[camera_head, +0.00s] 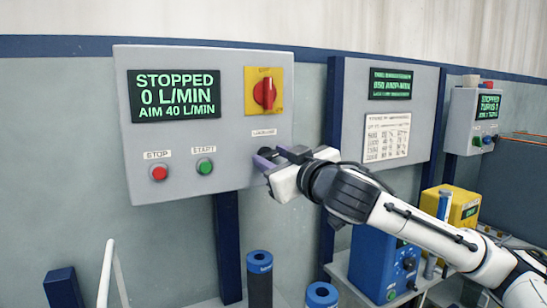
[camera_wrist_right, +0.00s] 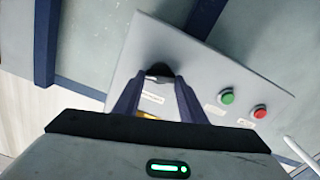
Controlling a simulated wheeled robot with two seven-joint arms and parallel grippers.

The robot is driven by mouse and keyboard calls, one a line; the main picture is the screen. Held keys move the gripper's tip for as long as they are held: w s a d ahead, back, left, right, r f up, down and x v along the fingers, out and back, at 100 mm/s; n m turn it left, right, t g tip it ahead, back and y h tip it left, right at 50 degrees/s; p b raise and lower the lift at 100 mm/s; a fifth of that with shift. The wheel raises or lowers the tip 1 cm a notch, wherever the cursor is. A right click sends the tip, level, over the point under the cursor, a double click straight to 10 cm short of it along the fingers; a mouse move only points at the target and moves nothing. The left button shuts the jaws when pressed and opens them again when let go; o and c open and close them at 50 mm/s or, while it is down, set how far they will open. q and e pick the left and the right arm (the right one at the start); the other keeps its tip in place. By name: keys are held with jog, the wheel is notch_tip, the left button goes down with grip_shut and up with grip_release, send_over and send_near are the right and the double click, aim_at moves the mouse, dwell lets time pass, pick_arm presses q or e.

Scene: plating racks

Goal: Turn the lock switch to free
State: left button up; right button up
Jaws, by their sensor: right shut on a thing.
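The grey control panel (camera_head: 225,115) hangs on the wall at left centre. A black knob (camera_head: 266,152), which I take for the lock switch, sits at its lower right under a small label I cannot read clearly. My right gripper (camera_head: 272,158) reaches in from the right and is shut on this knob. In the right wrist view the black knob (camera_wrist_right: 158,70) sits between the two fingertips of the right gripper (camera_wrist_right: 154,82). The fingers partly hide it, so its turn angle cannot be told. My left gripper is not in view.
The panel also has a red rotary switch (camera_head: 265,93) on a yellow plate, a display (camera_head: 174,95) reading STOPPED 0 L/MIN, a red stop button (camera_head: 159,173) and a green start button (camera_head: 205,166). A blue box (camera_head: 372,262) stands below my right forearm.

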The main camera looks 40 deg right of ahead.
jog(key=n, duration=0.3)
jog(key=shift+a+n, duration=0.1)
jog(key=shift+n, duration=0.3)
jog(key=n, duration=0.3)
jog(key=shift+f+n, duration=0.1)
jog(key=shift+n, duration=0.2)
jog(key=n, duration=0.3)
jog(key=shift+f+n, duration=0.1)
jog(key=shift+n, duration=0.2)
jog(key=shift+a+n, duration=0.1)
jog(key=shift+n, duration=1.7)
jog(key=o, duration=1.1)
jog(key=shift+c, duration=0.2)
